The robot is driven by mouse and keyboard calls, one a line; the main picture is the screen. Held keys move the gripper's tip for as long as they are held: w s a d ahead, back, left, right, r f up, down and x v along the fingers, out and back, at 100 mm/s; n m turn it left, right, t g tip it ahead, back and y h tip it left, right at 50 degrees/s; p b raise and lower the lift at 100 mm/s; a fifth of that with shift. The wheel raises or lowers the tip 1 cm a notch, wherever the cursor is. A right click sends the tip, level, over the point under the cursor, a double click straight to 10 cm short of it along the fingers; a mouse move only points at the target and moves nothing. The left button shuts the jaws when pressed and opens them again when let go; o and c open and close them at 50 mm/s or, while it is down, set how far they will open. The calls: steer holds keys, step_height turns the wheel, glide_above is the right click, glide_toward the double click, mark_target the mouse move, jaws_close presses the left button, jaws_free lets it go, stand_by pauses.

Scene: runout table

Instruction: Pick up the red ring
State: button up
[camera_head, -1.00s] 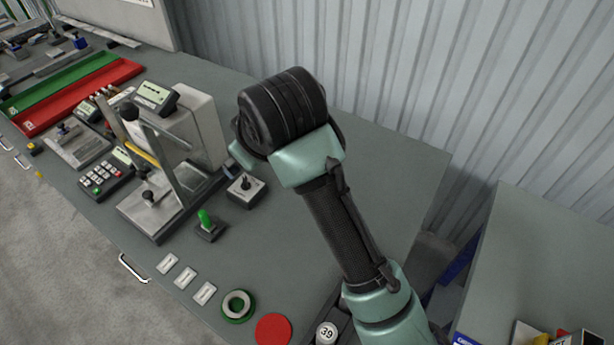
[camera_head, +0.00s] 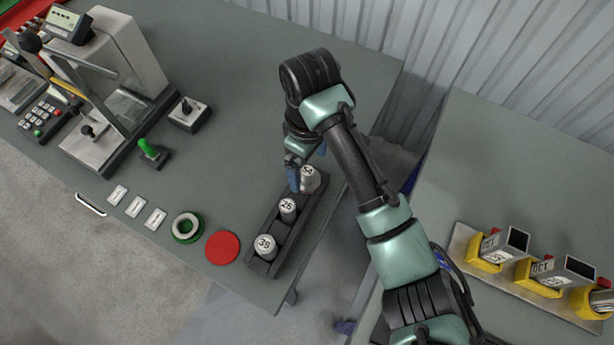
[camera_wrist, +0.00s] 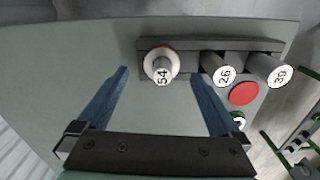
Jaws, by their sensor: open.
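A flat red disc (camera_head: 222,247) lies on the table; I see no hole in it, and no other clear red ring shows. It also shows at the right of the wrist view (camera_wrist: 243,93). A pale ring (camera_head: 187,228) with a green rim lies just left of it. My gripper (camera_head: 293,176) is at the far end of a dark rack, by the cylinder marked 54 (camera_head: 311,180). In the wrist view, my blue fingers (camera_wrist: 160,75) are spread, empty, with the 54 cylinder (camera_wrist: 162,66) beyond the tips, between them. The red disc is outside the fingers, to the right.
The dark rack (camera_head: 250,262) also holds cylinders marked 26 (camera_head: 288,207) and 39 (camera_head: 265,245). A measuring fixture (camera_head: 120,95), a joystick box (camera_head: 190,112) and a green-knobbed switch (camera_head: 150,150) stand left. A second table with yellow holders (camera_head: 487,262) is right. The middle table surface is clear.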

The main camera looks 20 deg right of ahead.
mark_target(308, 171)
step_height(308, 171, down, 4)
steer(key=shift+a+f+p, duration=0.1)
steer(key=shift+a+p, duration=0.05)
steer(key=shift+p, duration=0.15)
jaws_close()
stand_by(0.3)
steer(key=shift+r, duration=0.25)
